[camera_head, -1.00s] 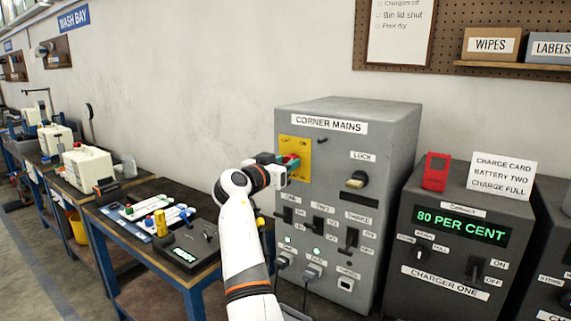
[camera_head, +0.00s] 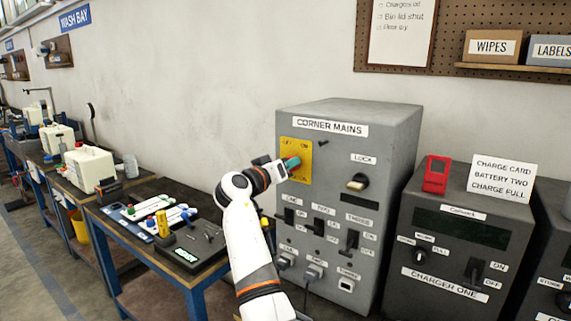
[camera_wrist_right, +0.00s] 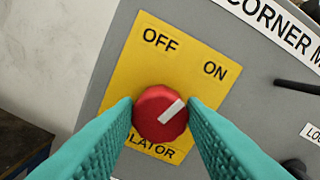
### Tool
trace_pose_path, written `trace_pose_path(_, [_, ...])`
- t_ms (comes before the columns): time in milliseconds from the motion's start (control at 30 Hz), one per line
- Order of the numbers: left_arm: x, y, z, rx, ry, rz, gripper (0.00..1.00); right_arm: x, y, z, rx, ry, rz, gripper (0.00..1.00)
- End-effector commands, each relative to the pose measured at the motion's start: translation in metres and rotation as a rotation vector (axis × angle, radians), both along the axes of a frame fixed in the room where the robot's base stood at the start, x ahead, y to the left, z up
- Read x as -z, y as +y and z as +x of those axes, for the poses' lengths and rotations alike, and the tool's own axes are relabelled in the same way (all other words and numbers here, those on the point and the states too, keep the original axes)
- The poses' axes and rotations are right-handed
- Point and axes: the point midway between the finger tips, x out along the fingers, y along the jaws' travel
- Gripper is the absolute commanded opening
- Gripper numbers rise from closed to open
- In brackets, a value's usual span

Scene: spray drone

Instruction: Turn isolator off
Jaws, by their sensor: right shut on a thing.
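The red isolator knob (camera_wrist_right: 160,113) sits on a yellow plate (camera_wrist_right: 190,50) marked OFF and ON. Its white line slants up and right, toward the word ON in the wrist view. My right gripper (camera_wrist_right: 161,112) is shut on the knob, with one teal finger on each side. In the head view the gripper (camera_head: 289,163) is at the yellow plate (camera_head: 303,155), high on the left of the grey CORNER MAINS cabinet (camera_head: 390,150). The knob is mostly hidden there. My left gripper is not in view.
The cabinet has a LOCK switch (camera_head: 357,182) and several lower switches and plugs. CHARGER ONE (camera_head: 450,250) stands to the right, its display (camera_head: 460,227) dark. A bench (camera_head: 140,190) with bottles and a small lit device (camera_head: 187,254) is on the left.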

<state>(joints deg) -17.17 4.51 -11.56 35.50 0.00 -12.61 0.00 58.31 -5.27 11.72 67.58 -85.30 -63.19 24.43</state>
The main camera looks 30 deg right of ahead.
Motion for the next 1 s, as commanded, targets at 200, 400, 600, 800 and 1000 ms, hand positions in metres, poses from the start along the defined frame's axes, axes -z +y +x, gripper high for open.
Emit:
trace_pose_path(200, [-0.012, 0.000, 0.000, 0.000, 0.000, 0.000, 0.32, -0.003, -0.001, 0.001, 0.000, 0.191, -0.083, 0.14])
trace_pose_path(400, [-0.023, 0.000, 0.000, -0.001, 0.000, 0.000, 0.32, -0.003, -0.001, 0.001, 0.000, 0.366, -0.155, 0.14])
trace_pose_path(600, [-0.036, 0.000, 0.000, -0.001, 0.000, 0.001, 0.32, -0.003, 0.000, 0.002, 0.001, 0.542, -0.227, 0.14])
trace_pose_path(800, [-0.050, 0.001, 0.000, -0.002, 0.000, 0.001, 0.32, -0.003, 0.000, 0.002, 0.001, 0.711, -0.299, 0.14])
trace_pose_path(1000, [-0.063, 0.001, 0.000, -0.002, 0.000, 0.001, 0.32, -0.002, 0.000, 0.002, 0.002, 0.854, -0.357, 0.14])
